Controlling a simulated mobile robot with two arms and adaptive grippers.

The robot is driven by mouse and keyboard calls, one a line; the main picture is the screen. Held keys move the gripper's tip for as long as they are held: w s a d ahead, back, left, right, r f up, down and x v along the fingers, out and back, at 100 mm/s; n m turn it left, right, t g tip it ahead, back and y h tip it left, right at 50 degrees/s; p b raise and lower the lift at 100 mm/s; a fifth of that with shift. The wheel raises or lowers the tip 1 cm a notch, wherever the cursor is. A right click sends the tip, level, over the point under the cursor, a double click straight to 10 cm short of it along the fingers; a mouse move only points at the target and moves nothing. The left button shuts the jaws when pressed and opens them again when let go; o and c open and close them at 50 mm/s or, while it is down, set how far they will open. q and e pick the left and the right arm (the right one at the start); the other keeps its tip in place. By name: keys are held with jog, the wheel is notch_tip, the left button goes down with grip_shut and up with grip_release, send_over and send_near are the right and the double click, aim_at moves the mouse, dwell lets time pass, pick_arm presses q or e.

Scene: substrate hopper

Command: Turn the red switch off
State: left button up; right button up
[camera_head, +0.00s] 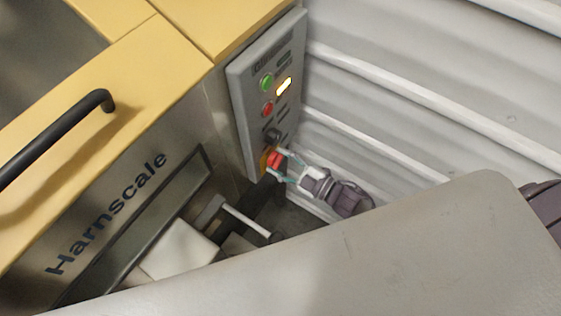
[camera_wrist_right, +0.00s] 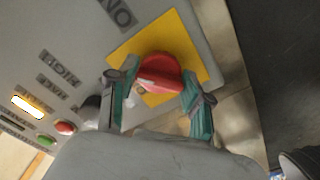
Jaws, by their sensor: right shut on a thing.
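The red switch (camera_wrist_right: 160,72) is a round red knob on a yellow square plate (camera_wrist_right: 190,45), low on the grey control panel (camera_head: 240,90). In the head view the switch (camera_head: 275,159) is partly covered by my right gripper (camera_head: 281,165). In the right wrist view my right gripper (camera_wrist_right: 155,90) has one finger on each side of the knob and is shut on it. The angle of the knob is hard to read. My left gripper is not in view.
Above the switch on the panel are a green button (camera_head: 266,83), a red button (camera_head: 267,109), a lit indicator (camera_head: 284,87) and a black knob (camera_head: 273,135). The yellow and steel Harnscale machine (camera_head: 150,80) stands left. A ribbed white wall (camera_head: 420,90) is close on the right.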

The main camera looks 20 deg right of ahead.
jog(key=n+b, duration=0.1)
jog(key=n, duration=0.3)
jog(key=shift+f+n, duration=0.1)
jog(key=shift+n, duration=0.2)
jog(key=n+b, duration=0.2)
jog(key=n, duration=0.3)
jog(key=shift+n, duration=0.3)
jog(key=o, duration=1.2)
jog(key=shift+c, duration=0.2)
jog(key=v, duration=1.2)
jog(key=shift+s, duration=0.1)
